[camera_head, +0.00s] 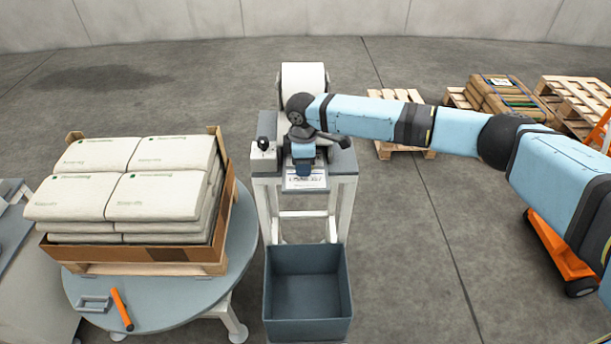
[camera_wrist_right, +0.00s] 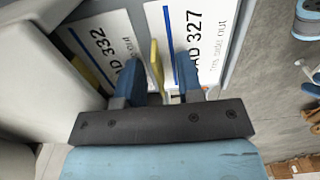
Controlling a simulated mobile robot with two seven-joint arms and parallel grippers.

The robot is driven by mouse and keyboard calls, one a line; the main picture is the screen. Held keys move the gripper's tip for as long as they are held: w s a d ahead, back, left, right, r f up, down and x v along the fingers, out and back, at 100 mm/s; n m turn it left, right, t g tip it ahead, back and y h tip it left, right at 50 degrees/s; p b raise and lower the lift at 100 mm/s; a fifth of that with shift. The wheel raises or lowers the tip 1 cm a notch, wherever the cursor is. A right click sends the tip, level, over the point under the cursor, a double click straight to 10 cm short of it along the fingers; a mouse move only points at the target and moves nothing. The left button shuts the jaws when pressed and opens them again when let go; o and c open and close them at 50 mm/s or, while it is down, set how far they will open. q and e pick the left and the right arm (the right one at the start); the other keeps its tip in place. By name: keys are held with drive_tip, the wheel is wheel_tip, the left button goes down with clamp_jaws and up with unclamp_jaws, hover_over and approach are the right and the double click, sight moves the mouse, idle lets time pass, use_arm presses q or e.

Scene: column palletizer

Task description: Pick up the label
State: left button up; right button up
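A white printed label (camera_head: 305,183) lies at the front of the label stand, just below my right gripper (camera_head: 303,172). In the right wrist view, a label reading 327 (camera_wrist_right: 205,35) with a blue stripe lies ahead of and under the fingers. My left gripper is not in view.
The label stand (camera_head: 342,162) carries a white roll (camera_head: 303,77). A dark open bin (camera_head: 308,328) stands in front of it. Stacked bags (camera_head: 160,190) fill a pallet on the round table (camera_head: 165,312) at left. Pallets (camera_head: 575,98) stand at back right.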

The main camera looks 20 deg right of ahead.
drive_tip(key=shift+c, duration=0.5)
clamp_jaws()
drive_tip(key=shift+r, duration=0.1)
